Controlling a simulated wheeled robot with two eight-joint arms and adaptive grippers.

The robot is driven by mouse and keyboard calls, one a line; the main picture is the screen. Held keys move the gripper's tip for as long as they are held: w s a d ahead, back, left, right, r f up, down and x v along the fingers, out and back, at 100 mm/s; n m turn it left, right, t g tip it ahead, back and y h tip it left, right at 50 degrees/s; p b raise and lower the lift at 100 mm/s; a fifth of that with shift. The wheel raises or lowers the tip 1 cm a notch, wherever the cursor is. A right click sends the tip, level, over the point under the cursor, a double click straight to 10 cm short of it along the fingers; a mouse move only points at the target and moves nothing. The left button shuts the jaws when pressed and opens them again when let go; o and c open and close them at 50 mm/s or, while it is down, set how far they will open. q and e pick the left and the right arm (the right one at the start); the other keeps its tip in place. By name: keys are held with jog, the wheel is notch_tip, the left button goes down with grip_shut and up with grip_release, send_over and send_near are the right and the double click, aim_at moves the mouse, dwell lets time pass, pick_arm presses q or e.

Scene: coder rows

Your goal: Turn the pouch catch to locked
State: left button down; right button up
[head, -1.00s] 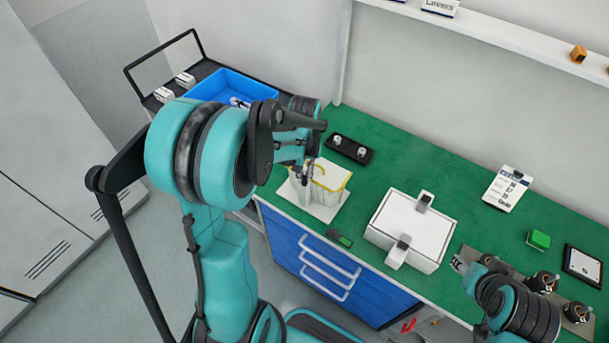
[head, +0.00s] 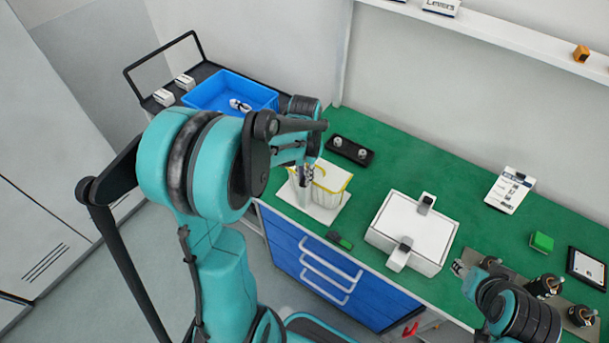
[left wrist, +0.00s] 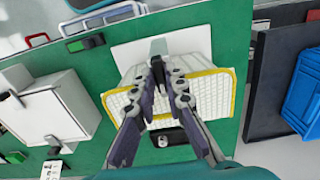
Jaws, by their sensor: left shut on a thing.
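The pouch (head: 334,176) is a white, quilted-looking body with a yellow rim. It stands on a white plate (head: 322,214) near the left end of the green bench. The pouch also shows in the left wrist view (left wrist: 212,92), with a grey catch (left wrist: 158,46) at its middle. My left gripper (head: 303,180) is at the pouch's left side in the head view. In the left wrist view its fingers (left wrist: 166,78) are shut on the grey catch and hide part of it. My right gripper (head: 460,268) is low at the right, and its jaws are too small to read.
A white box (head: 412,228) with two dark-tipped latches stands right of the pouch. A black block with two knobs (head: 349,150) lies behind the pouch. A small green-and-black item (head: 340,240) lies near the front edge. A blue tray (head: 230,92) is on the cart at left.

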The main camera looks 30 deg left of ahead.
dwell(0.4)
pick_arm(q)
jog(key=c, duration=1.6)
grip_release()
jog(key=shift+o, duration=0.2)
notch_tip(320, 180, up, 12)
jog(key=s+d+f+n+t+b, duration=0.1)
jog(key=s+d+f+t+b, duration=0.6)
jog(key=s+d+f+b, duration=0.2)
jog(key=shift+s+d+f+b, duration=0.35)
jog(key=shift+s+d+f, duration=0.4)
jog(key=shift+s+f, duration=0.3)
